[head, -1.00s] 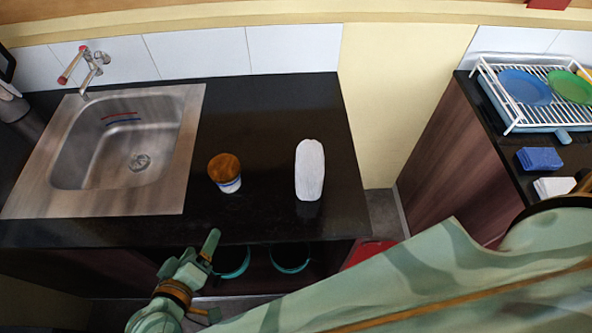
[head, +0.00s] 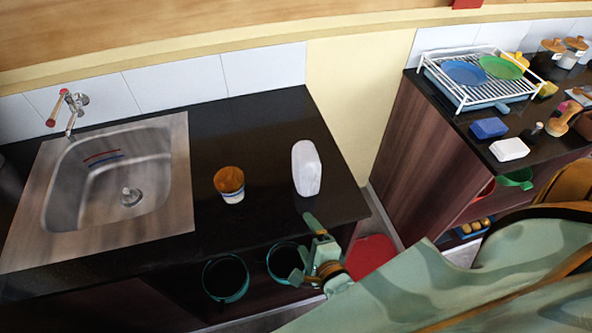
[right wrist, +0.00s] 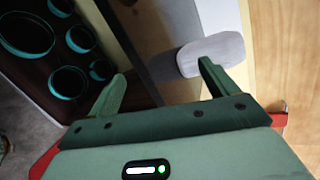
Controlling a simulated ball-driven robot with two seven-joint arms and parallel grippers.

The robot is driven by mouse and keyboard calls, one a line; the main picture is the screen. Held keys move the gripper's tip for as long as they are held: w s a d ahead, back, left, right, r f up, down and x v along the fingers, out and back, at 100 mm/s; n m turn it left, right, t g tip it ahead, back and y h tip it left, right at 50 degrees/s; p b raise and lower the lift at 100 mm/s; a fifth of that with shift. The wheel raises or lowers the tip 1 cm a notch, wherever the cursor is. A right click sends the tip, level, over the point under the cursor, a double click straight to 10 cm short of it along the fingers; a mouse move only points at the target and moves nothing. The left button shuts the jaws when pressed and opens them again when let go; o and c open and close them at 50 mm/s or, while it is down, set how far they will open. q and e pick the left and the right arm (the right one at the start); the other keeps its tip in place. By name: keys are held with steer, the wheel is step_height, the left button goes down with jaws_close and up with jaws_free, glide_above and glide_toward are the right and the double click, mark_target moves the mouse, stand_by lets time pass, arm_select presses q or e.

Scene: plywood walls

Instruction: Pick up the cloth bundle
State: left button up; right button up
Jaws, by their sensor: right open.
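A white, rounded, oblong thing (head: 306,168) is on the dark counter, right of the cup. It is the likeliest cloth bundle, though its material is hard to tell. My right gripper (head: 303,250) is open and empty at the counter's front edge, nearer to me than the white thing and apart from it. In the right wrist view, the open fingers (right wrist: 162,82) have nothing between them, and the pale thing (right wrist: 212,54) shows beyond the right fingertip. My left gripper is not in view.
An orange-topped cup (head: 229,184) stands left of the white thing, beside the sink (head: 118,185). Teal-rimmed containers (head: 226,278) sit under the counter. A second counter at right holds a dish rack (head: 478,76), a blue block (head: 489,127) and a white block (head: 509,149).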

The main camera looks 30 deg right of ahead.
steer(key=w+d+r+m+h, duration=0.2)
steer(key=d+r+m, duration=0.1)
steer(key=r+m, duration=0.35)
steer(key=m+g+p, duration=0.1)
steer(key=m, duration=1)
glide_toward(312, 173)
steer(key=shift+h, duration=0.4)
steer(key=x, duration=0.9)
steer(key=shift+w+a+f, duration=0.15)
steer(key=shift+w+f, duration=0.1)
steer(key=shift+w, duration=0.2)
steer(key=x, duration=0.5)
steer(key=shift+s+f+b, duration=0.1)
steer(key=shift+f+b, duration=0.2)
steer(key=shift+b, duration=0.1)
steer(key=shift+s, duration=0.1)
steer(key=shift+r, duration=0.1)
steer(key=c, duration=1.1)
